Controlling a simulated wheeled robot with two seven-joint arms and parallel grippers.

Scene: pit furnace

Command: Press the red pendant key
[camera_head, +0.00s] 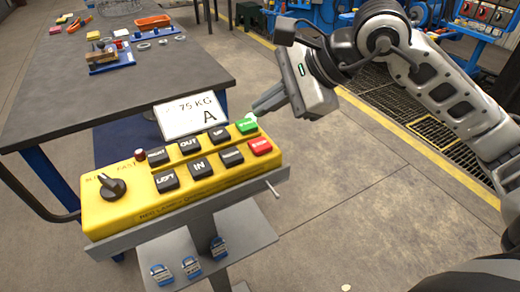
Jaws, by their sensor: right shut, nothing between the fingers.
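The yellow pendant box (205,205) lies on a grey stand in the middle of the head view. Its red key (260,146) is at the right end of the front row and is uncovered. A green key (246,126) sits just behind it. My right gripper (254,115) reaches in from the right and is shut and empty. Its fingertips are at the green key, behind the red key; I cannot tell whether they touch the green key. My left gripper is not in view.
A white "75 KG A" card (190,116) stands behind the keys. A black rotary knob (111,187) is at the box's left end. A dark workbench (130,90) with parts stands behind.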

